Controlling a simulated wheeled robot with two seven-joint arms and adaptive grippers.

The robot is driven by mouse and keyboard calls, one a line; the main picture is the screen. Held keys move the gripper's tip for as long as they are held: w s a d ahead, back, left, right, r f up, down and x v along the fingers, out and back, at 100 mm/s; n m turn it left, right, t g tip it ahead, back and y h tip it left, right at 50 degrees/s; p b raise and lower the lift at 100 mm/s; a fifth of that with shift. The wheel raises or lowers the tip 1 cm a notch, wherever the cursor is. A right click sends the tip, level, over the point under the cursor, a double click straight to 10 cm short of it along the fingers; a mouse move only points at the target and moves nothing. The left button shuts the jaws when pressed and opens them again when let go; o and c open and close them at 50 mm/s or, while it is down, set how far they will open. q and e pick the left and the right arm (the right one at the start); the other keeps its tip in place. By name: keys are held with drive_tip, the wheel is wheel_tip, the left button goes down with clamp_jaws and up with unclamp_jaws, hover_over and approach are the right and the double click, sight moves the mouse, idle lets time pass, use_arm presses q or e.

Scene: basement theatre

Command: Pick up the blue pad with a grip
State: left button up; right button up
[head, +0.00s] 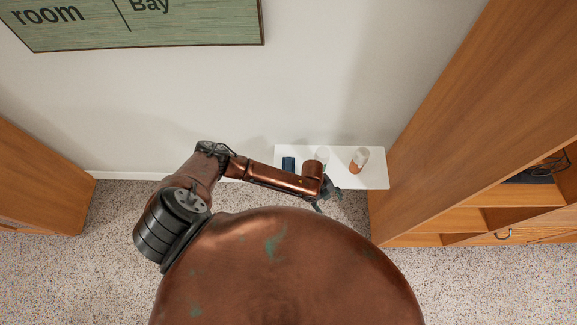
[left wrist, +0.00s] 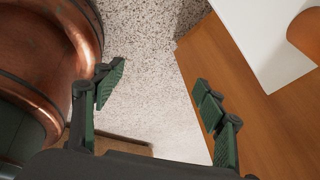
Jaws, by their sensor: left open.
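A small dark blue item (head: 288,164), which looks like the blue pad, is on the left part of a white table (head: 376,179) against the wall. My forearm passes just in front of it. My left gripper (head: 328,196) is at the table's front edge, to the right of the blue pad. The blue pad does not show in that view. My right gripper is in neither view.
A whitish cup-like thing (head: 322,154) and an orange and white container (head: 359,159) share the white table. A tall wooden shelf unit (head: 450,110) stands close on the right. A wooden cabinet (head: 38,180) stands at left. Speckled floor (head: 110,240) lies open at left.

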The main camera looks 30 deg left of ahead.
use_arm(q)
drive_tip(key=w+a+r+m+y, duration=0.1)
drive_tip(key=w+a+m+y, duration=0.2)
drive_tip(key=a, duration=0.7)
wheel_tip(320, 180, up, 4)
drive_tip(key=m+y, duration=0.1)
drive_tip(key=m, duration=0.2)
hover_over(288, 163)
drive_tip(key=shift+w+d+f+g, duration=0.1)
drive_tip(key=shift+w+d+g, duration=0.2)
drive_tip(key=shift+w+d, duration=0.1)
drive_tip(key=shift+a+f, duration=0.15)
drive_tip(key=shift+f, duration=0.2)
drive_tip(key=f, duration=0.2)
drive_tip(key=f+b, duration=0.1)
drive_tip(key=f, duration=0.4)
drive_tip(key=shift+s+a, duration=0.15)
drive_tip(key=shift+s, duration=0.25)
drive_tip(key=shift+r, duration=0.1)
drive_tip(key=c, duration=1.2)
